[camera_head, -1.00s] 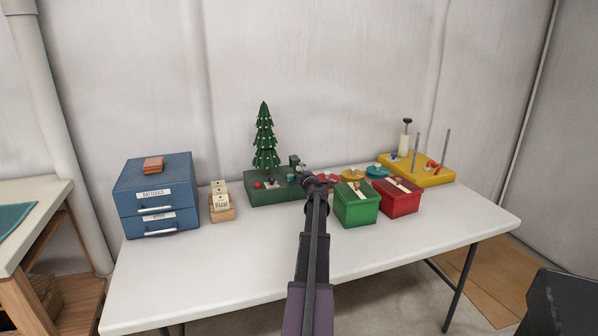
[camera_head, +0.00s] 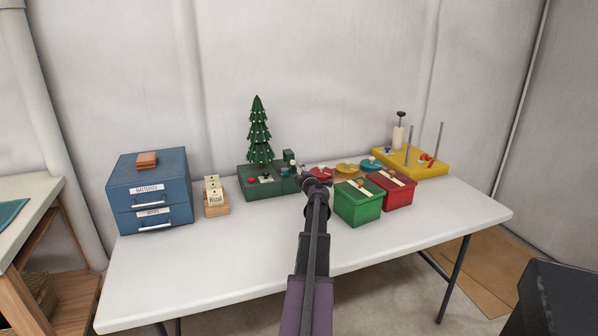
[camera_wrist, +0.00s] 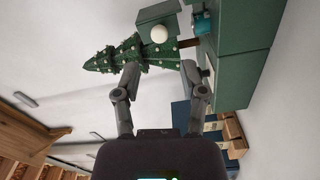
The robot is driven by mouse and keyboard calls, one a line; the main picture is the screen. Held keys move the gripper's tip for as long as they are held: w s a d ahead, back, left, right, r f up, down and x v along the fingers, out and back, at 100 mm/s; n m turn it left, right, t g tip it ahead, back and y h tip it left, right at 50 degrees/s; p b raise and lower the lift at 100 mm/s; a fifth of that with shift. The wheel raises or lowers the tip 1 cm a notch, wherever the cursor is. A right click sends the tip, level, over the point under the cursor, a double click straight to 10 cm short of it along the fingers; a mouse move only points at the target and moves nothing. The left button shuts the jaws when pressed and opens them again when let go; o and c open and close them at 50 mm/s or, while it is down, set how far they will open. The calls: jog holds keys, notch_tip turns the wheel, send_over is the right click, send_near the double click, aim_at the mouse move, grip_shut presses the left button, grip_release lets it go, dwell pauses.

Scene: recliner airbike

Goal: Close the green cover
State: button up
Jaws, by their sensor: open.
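A dark green box (camera_head: 232,179) with a small decorated tree (camera_head: 259,132) on it stands at the back of the table. At its right end an upright dark green flap (camera_head: 288,156) with a small white knob rises; it looks like the green cover, standing open. In the wrist view, turned sideways, the flap (camera_wrist: 157,13) shows with its white ball knob beyond my fingers. The box (camera_wrist: 243,35) is at upper right there. My gripper (camera_wrist: 160,75) is open and empty, its fingers apart, with no visible contact. In the head view my gripper (camera_head: 316,178) is just right of the box.
A bright green box (camera_head: 358,212) and a red box (camera_head: 398,200) stand close to my arm's right. A yellow tray (camera_head: 430,170) with posts is at back right. Blue drawers (camera_head: 150,180) and a card holder (camera_head: 215,209) stand left. The table's front (camera_head: 240,260) is bare.

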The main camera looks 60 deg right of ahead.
jog(key=shift+r, duration=0.15)
grip_shut()
jog(key=s+d+r+m+y+p, duration=0.1)
jog(key=s+r+m+p, duration=0.2)
jog(key=m, duration=0.8)
jog(key=s+d+r+m+y+p, duration=0.1)
jog(key=s+r+m+y+p, duration=0.1)
jog(key=m+p, duration=0.5)
jog(key=s+r+m, duration=0.1)
jog(key=m, duration=0.3)
jog(key=shift+s+d+r+m+y, duration=0.25)
jog(key=shift+s+r+m+y, duration=0.05)
jog(key=shift+s, duration=0.05)
